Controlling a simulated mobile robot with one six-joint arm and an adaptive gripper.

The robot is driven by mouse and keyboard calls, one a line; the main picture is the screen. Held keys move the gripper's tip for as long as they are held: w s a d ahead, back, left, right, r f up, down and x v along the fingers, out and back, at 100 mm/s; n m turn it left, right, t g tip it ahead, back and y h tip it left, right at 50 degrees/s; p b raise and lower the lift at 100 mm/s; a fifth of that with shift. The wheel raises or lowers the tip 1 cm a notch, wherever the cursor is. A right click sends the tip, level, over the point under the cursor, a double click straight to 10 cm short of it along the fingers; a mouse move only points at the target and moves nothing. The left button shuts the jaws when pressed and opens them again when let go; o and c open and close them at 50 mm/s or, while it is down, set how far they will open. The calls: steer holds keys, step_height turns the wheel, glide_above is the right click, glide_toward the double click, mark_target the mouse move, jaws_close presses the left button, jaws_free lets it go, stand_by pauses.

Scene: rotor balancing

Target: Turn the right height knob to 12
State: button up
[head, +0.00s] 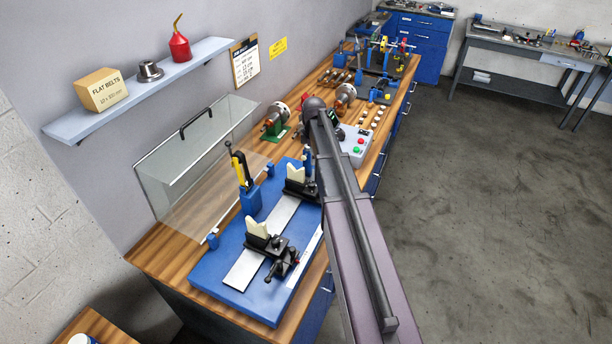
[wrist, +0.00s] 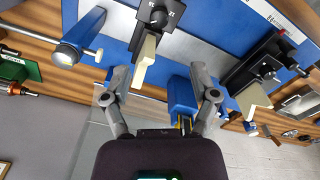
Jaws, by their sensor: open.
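The balancing stand is a blue base (head: 225,265) with a pale rail and two black pedestals, each with a cream block. In the head view, the near pedestal (head: 270,248) is clear and the far pedestal (head: 298,188) is partly behind my arm. In the wrist view, one pedestal (wrist: 170,12) with a black knob (wrist: 158,17) is ahead of my gripper (wrist: 159,70); the other pedestal (wrist: 262,72) is at right. My gripper is open, with its fingers apart and apparently gripping nothing. The head view hides it behind my arm. No knob scale is readable.
A blue post with a yellow and black handle (head: 240,168) stands near the pedestals. In the wrist view, a blue post (wrist: 182,95) shows beside the right finger. A clear guard (head: 190,170) stands behind the base. A control box (head: 357,145) stands farther along the bench.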

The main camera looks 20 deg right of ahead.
mark_target(312, 184)
steer(key=shift+r, duration=0.1)
steer(key=shift+w, duration=0.1)
step_height(312, 184, down, 14)
steer(key=b, duration=1.4)
steer(key=shift+a, duration=0.1)
stand_by(0.4)
jaws_close()
stand_by(0.3)
